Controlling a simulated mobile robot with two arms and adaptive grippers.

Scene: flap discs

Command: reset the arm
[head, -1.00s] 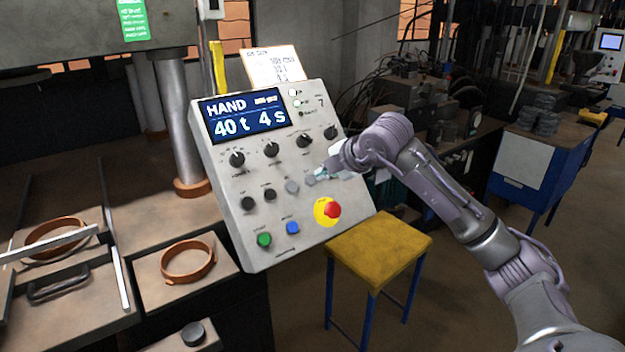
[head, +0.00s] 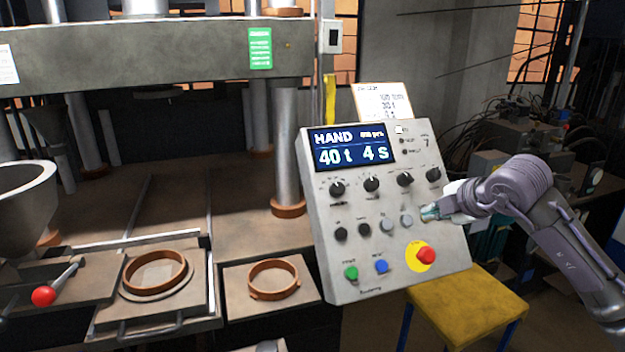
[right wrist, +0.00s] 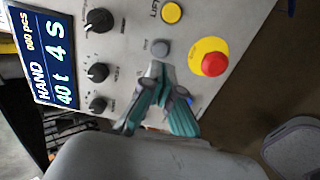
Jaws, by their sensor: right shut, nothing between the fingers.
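My right arm reaches in from the right in the head view. Its gripper (head: 430,213) is shut and empty, with its tip close to the front of the grey control panel (head: 335,270), just right of the row of small buttons. I cannot tell whether it touches the panel. In the right wrist view the teal fingers (right wrist: 160,105) are together near a grey button (right wrist: 160,47). A lit yellow button (right wrist: 171,12) shows beyond it. The red emergency stop (right wrist: 215,63) on its yellow disc is to the right; it also shows in the head view (head: 426,254). My left gripper is out of view.
The panel display (head: 350,147) reads HAND, 40 t, 4 s. A yellow-topped stool (head: 465,305) stands below the panel. Left of it are a press with brown rings (head: 274,279), a red-knobbed lever (head: 44,296) and a metal bowl (head: 25,200).

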